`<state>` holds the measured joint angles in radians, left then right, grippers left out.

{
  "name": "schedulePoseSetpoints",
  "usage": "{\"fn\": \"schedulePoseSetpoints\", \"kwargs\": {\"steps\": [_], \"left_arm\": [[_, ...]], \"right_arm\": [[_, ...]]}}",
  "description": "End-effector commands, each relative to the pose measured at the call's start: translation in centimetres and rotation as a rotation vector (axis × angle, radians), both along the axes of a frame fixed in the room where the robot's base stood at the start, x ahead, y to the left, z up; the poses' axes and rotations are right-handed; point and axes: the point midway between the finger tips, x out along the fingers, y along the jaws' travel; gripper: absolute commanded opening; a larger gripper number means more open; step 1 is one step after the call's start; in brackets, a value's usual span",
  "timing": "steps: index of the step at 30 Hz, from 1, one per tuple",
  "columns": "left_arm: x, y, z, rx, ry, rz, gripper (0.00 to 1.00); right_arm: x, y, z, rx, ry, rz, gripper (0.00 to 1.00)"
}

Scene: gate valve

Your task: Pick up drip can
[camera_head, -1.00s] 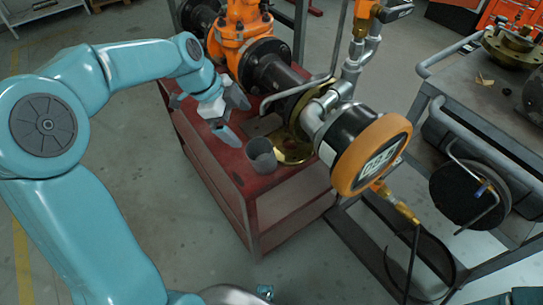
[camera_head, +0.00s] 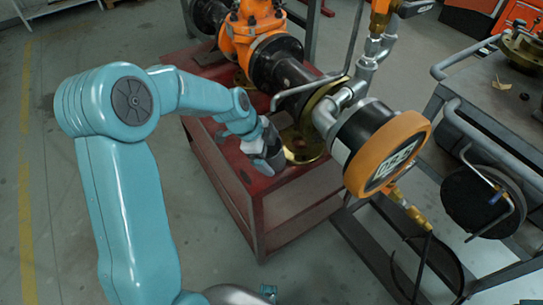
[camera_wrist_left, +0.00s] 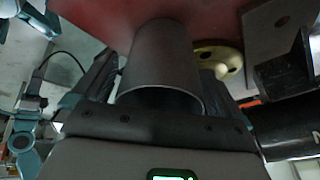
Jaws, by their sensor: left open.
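The drip can, a grey open cylinder (camera_head: 276,160), stands on the red bench top (camera_head: 205,135) below the valve. My left gripper (camera_head: 265,148) is at the can and partly covers it in the head view. In the left wrist view the can (camera_wrist_left: 163,62) fills the space between the two dark fingers, with its round rim towards the camera. The left jaws are open around the can. I cannot tell whether either finger touches it. My right gripper is in neither view.
A brass flange (camera_head: 306,142) is close to the right of the can. The orange valve (camera_head: 252,28) and its black pipe stand behind. A grey cart (camera_head: 485,95) stands further right. Floor at the left is clear.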

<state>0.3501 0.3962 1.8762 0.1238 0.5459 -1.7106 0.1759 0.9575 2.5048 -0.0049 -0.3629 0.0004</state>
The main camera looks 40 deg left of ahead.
Motion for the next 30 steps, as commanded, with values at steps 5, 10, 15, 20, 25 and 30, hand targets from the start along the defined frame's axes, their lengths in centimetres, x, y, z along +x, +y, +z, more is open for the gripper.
{"fn": "schedulePoseSetpoints", "kwargs": {"steps": [5,10,15,20,25,30], "left_arm": [[0.3,-0.2,-0.6,0.001,-0.002,0.001,1.00],[0.3,-0.2,-0.5,0.001,-0.002,0.001,0.84],[0.3,-0.2,-0.5,0.001,-0.002,0.001,0.43],[0.3,-0.2,-0.5,0.001,-0.002,0.001,0.43],[0.5,-0.4,0.2,0.001,-0.003,0.000,0.43],[0.9,-1.1,2.4,0.001,-0.004,0.000,0.43]], "right_arm": [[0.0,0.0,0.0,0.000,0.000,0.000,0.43],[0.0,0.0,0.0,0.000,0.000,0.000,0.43],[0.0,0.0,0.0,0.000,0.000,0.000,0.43],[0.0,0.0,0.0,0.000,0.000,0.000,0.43],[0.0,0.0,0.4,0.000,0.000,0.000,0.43],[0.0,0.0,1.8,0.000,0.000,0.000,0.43]]}}
